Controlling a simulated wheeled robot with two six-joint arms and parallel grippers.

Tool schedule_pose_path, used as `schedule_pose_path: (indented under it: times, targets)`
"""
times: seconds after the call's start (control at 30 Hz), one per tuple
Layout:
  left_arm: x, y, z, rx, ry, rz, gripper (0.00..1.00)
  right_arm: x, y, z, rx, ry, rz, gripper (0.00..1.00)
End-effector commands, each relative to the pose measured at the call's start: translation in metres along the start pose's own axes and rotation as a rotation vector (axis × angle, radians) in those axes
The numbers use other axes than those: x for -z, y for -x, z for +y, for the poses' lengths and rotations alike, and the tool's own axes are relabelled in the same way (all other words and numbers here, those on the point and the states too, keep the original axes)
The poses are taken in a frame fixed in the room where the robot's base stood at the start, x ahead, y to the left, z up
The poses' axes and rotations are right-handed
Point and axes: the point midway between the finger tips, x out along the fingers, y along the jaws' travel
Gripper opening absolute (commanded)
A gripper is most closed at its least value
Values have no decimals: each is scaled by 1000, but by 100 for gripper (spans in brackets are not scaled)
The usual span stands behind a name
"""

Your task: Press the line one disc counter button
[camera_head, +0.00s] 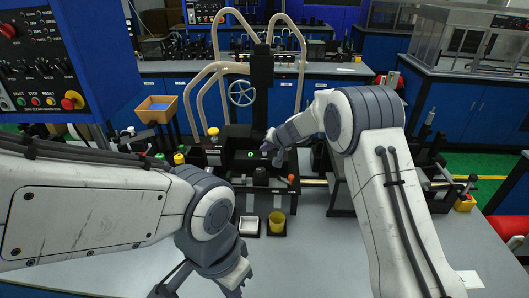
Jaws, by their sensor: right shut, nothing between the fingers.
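A black machine (237,139) with a tall dark column stands on the grey table in the middle of the view. A small green-lit mark (250,153) shows on its dark front part. My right gripper (271,149) is shut and empty, its tips just right of the green mark and over the machine. I cannot tell whether the tips touch anything. The line one disc counter button cannot be told apart with certainty; the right gripper may hide part of it. My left gripper (236,279) is low at the bottom, near the table's front, away from the machine.
A blue panel (45,70) with START and STOP buttons hangs at the upper left. An orange bin (156,108) stands behind. The table front (310,260) between my arms is clear.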

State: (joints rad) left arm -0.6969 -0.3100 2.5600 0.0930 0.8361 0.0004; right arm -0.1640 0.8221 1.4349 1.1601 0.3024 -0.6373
Motion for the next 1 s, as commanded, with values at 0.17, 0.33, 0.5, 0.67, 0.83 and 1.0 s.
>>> schedule_pose_path:
  times: [0.17,0.33,0.5,0.67,0.83,1.0]
  targets:
    - [0,8,1,0,0,0,0,6,8,-6,0,-1,0,0]
    - [1,10,1,0,0,0,0,8,11,-8,0,0,0,0]
    - [0,10,1,0,0,0,0,8,11,-8,0,0,0,0]
    - [1,12,1,0,0,0,0,9,12,-9,0,0,0,0]
    - [1,23,2,0,0,0,0,17,23,-17,1,0,1,0]
    - [2,37,3,0,0,0,0,26,35,-26,1,0,1,0]
